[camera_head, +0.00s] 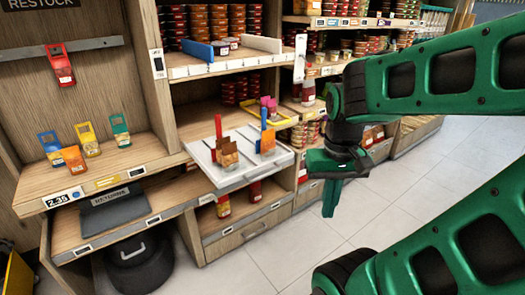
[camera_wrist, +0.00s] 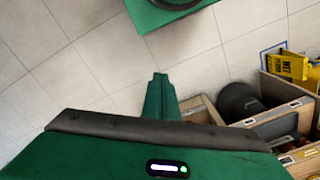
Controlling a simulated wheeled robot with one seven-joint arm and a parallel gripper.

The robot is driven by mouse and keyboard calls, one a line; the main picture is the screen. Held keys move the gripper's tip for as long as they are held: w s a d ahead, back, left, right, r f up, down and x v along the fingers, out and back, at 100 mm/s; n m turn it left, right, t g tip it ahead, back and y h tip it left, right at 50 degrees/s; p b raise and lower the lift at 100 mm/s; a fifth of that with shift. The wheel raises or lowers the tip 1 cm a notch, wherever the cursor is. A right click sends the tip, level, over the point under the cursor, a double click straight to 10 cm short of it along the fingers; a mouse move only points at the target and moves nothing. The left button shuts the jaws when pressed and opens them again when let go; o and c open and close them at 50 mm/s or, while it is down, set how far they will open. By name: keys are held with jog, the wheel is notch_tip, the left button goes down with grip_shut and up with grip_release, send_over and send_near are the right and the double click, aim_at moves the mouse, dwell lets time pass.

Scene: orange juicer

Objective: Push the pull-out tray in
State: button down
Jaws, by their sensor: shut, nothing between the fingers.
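The pull-out tray (camera_head: 245,168) is a light grey slab in the head view. It sticks out from the middle shelf of the wooden unit, past the shelf front. Small brown packets (camera_head: 229,155) and red and blue upright pieces stand on it. My gripper (camera_head: 331,207) hangs to the right of the tray, apart from it, over the floor in front of the unit. Its green fingers point down, shut and empty. They also show in the wrist view (camera_wrist: 160,82). I cannot make out the tray in the wrist view.
Shelves of jars and tins (camera_head: 232,20) rise behind the tray. Red jars and wooden drawers (camera_head: 243,232) are below it. Coloured tags (camera_head: 87,140) stand on the left shelf. A black pot (camera_head: 138,260) is underneath. The tiled floor (camera_head: 430,195) at right is open.

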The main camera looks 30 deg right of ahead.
jog(key=shift+d, duration=0.1)
jog(key=m+t+h, duration=0.5)
jog(key=m+t, duration=0.1)
jog(key=m, duration=0.4)
send_near(270, 157)
jog(key=s+a+r, duration=0.2)
jog(key=s+r, duration=0.2)
jog(key=s, duration=0.3)
jog(key=x, duration=0.9)
jog(key=shift+w+d+f, duration=0.2)
jog(key=shift+w+d, duration=0.05)
jog(key=shift+w, duration=2.15)
